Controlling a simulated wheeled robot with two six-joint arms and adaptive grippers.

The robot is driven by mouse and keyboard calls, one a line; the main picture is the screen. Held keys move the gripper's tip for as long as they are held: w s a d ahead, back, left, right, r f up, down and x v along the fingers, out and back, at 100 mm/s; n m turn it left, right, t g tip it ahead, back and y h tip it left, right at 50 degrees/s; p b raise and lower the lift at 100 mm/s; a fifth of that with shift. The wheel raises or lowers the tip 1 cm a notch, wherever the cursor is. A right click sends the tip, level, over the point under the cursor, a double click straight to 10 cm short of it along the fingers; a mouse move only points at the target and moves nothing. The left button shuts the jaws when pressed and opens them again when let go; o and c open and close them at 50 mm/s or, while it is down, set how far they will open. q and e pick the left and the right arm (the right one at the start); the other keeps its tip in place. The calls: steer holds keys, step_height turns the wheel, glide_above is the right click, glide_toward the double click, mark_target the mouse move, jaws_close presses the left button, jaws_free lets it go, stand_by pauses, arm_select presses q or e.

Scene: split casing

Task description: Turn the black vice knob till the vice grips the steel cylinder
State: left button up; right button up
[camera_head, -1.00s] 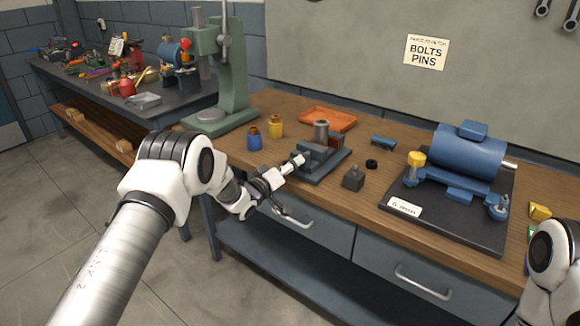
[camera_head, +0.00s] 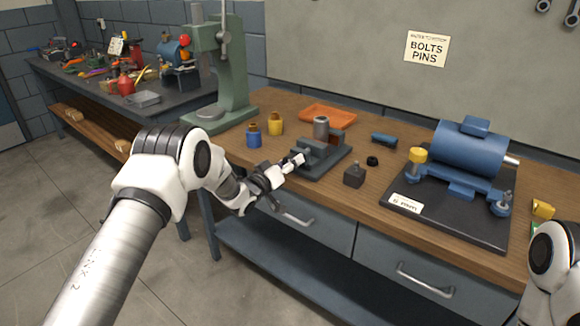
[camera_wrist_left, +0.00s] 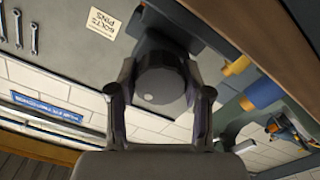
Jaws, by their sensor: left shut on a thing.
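The grey vice (camera_head: 330,165) stands near the front edge of the wooden bench. The steel cylinder (camera_head: 321,127) stands upright at the vice's jaws in the head view; whether both jaws touch it cannot be told. The round black vice knob (camera_wrist_left: 160,82) fills the middle of the left wrist view, with a small pale dot on its face. My left gripper (camera_head: 294,161) reaches the vice's front end. In the left wrist view its two fingers (camera_wrist_left: 160,98) are shut on the knob, one at each side. My right gripper is out of view.
A blue jar (camera_head: 254,138) and a yellow jar (camera_head: 275,125) stand left of the vice. An orange tray (camera_head: 328,114) lies behind it. A dark block (camera_head: 354,175) and a black ring (camera_head: 372,161) lie to its right, before the blue motor (camera_head: 468,150).

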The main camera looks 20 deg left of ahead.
arm_select(q)
steer(key=m+b, duration=0.1)
steer(key=m, duration=0.1)
steer(key=m+b, duration=0.1)
steer(key=m, duration=0.1)
steer(key=shift+f+m+b, duration=0.3)
steer(key=shift+f+b, duration=0.05)
steer(key=m+b, duration=0.2)
steer(key=m, duration=0.2)
steer(key=shift+m+b, duration=0.3)
steer(key=shift+b, duration=0.05)
steer(key=m+b, duration=0.3)
steer(key=m, duration=0.1)
steer(key=shift+m, duration=0.3)
steer(key=m+b, duration=0.2)
steer(key=m, duration=0.1)
steer(key=shift+m+b, duration=0.3)
steer(key=m+b, duration=0.9)
steer(key=shift+f+m, duration=0.1)
steer(key=shift+m, duration=0.2)
steer(key=shift+r+m+b, duration=0.2)
steer(key=shift+m+b, duration=1.1)
steer(key=shift+b, duration=0.15)
